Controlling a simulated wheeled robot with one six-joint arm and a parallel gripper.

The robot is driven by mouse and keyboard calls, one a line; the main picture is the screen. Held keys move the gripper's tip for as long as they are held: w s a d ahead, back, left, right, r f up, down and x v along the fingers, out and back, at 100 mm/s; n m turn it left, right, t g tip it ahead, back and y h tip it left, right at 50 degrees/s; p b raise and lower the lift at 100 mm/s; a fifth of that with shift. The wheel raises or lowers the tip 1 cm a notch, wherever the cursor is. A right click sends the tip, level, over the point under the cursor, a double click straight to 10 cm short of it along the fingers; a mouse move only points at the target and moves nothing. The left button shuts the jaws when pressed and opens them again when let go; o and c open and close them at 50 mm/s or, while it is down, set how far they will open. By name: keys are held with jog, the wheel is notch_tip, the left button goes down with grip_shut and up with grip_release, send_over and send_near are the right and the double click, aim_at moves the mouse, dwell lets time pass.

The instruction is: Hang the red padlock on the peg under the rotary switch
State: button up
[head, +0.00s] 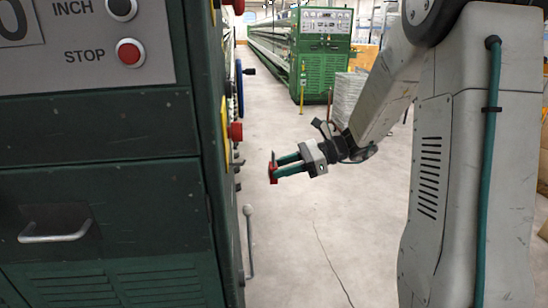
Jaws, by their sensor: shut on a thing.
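My gripper (281,167) is shut on the red padlock (273,168), with its two green fingers pointing left toward the side of the green machine. The padlock is small, and its shackle is hard to make out. It is held in the air, apart from the machine. A red rotary switch (236,131) on a yellow plate sticks out of the machine's side, up and left of the padlock. Small dark pegs (238,166) show below the switch, seen edge-on; which one is directly under it is hard to tell.
The green machine (100,200) fills the left, with a drawer handle (55,232) and a red stop button (130,53). A blue handwheel (240,88) and a grey lever (249,240) stick out near the gripper. The floor (310,240) between is clear.

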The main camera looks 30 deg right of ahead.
jog(key=r+x, duration=0.1)
jog(key=x, duration=0.8)
jog(key=shift+a, duration=0.5)
dwell(0.6)
jog(key=shift+r, duration=0.15)
dwell(0.4)
jog(key=o, duration=1.2)
jog(key=shift+c, duration=0.2)
jog(key=v, duration=0.7)
jog(key=shift+s+d+r, duration=0.1)
jog(key=shift+d, duration=0.3)
jog(key=shift+n, duration=0.3)
